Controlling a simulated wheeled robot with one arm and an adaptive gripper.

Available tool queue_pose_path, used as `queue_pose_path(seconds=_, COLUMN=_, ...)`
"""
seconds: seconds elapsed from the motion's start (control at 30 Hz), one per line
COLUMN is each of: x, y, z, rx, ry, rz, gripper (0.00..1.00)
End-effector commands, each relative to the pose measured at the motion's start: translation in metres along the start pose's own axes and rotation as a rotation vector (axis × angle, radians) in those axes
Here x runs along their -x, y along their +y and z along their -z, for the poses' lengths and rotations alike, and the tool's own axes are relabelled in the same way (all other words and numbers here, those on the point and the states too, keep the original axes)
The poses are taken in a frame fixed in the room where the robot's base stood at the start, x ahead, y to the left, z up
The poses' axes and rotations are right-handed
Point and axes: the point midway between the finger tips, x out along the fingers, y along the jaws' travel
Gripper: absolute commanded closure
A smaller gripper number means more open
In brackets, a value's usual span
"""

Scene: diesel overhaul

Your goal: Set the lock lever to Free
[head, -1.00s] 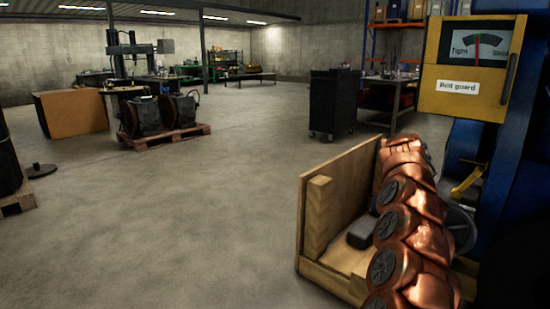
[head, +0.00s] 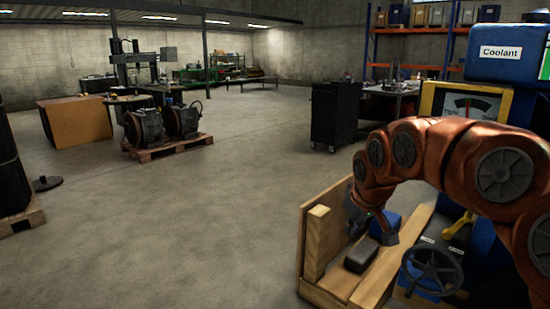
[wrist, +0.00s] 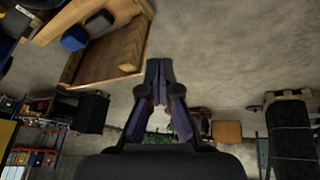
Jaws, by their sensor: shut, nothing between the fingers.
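A yellow lever (head: 459,224) stands on the blue machine at the lower right in the head view. It may be the lock lever. Small pale labels lie near it, too small to read, so its setting cannot be told. My gripper (head: 388,232) is to the left of the lever, over the wooden crate and apart from the lever. In the wrist view my gripper (wrist: 158,72) has its fingertips together with nothing between them. I cannot make out the lever in the wrist view.
A black handwheel (head: 432,272) sits just below the lever. The wooden crate (head: 318,245) holds a dark block (head: 361,256) and a blue one. Above are a yellow gauge box (head: 427,101), partly behind my arm, and a blue Coolant tank (head: 505,70).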

Motion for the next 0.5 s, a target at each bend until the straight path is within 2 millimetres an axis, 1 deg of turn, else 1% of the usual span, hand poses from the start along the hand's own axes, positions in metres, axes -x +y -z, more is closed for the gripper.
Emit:
queue_pose_path(seconds=0.03, x=0.023, y=-0.009, z=-0.012, rx=-0.003, ry=-0.028, rz=0.01, gripper=1.0)
queue_pose_path(seconds=0.17, x=0.052, y=-0.033, z=-0.058, rx=-0.025, ry=-0.119, rz=0.038, gripper=1.0)
queue_pose_path(seconds=0.2, x=0.062, y=-0.039, z=-0.072, rx=-0.036, ry=-0.146, rz=0.043, gripper=1.0)
queue_pose_path(seconds=0.47, x=0.118, y=-0.077, z=-0.177, rx=-0.138, ry=-0.35, rz=0.069, gripper=1.0)
queue_pose_path(seconds=0.5, x=0.126, y=-0.083, z=-0.194, rx=-0.16, ry=-0.382, rz=0.071, gripper=1.0)
